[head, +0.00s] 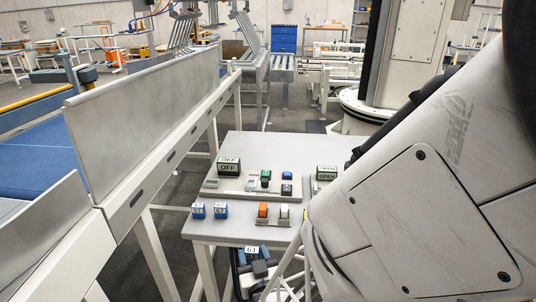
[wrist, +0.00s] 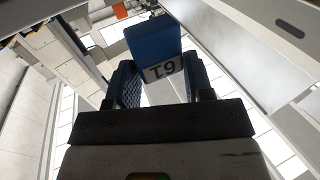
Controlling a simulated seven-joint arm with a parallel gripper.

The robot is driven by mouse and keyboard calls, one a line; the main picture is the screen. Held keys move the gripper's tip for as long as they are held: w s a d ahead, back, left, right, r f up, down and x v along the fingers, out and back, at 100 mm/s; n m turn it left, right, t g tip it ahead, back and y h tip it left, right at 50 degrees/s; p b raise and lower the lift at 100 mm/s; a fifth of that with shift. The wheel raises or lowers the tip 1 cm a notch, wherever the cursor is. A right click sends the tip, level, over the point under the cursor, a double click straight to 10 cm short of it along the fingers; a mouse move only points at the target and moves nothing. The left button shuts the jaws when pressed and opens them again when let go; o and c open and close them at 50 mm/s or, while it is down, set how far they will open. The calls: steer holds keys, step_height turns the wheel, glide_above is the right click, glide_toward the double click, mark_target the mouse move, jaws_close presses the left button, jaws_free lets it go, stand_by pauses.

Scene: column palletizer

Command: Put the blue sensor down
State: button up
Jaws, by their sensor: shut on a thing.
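The blue sensor (wrist: 153,42) is a blue block with a white label reading 61, upside down in the wrist view. My gripper (wrist: 161,80) is shut on it, one dark finger on each side of its labelled end. In the head view my gripper (head: 257,270) shows low at the bottom, in front of the grey table's near edge. The label of the held sensor (head: 251,249) shows there too; much of the sensor is hidden by the fingers and frame bars.
A conveyor with a metal side guard (head: 150,125) runs along the left.

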steer(key=shift+w, duration=0.1)
steer(key=x, duration=1.3)
steer(key=shift+w+a, duration=0.15)
steer(key=shift+w, duration=0.15)
steer(key=shift+x, duration=2.2)
steer(key=shift+s+f, duration=0.1)
steer(key=shift+f, duration=0.2)
steer(key=shift+f, duration=0.1)
steer(key=o, duration=0.6)
steer(key=shift+o, duration=0.2)
steer(key=shift+s, duration=0.1)
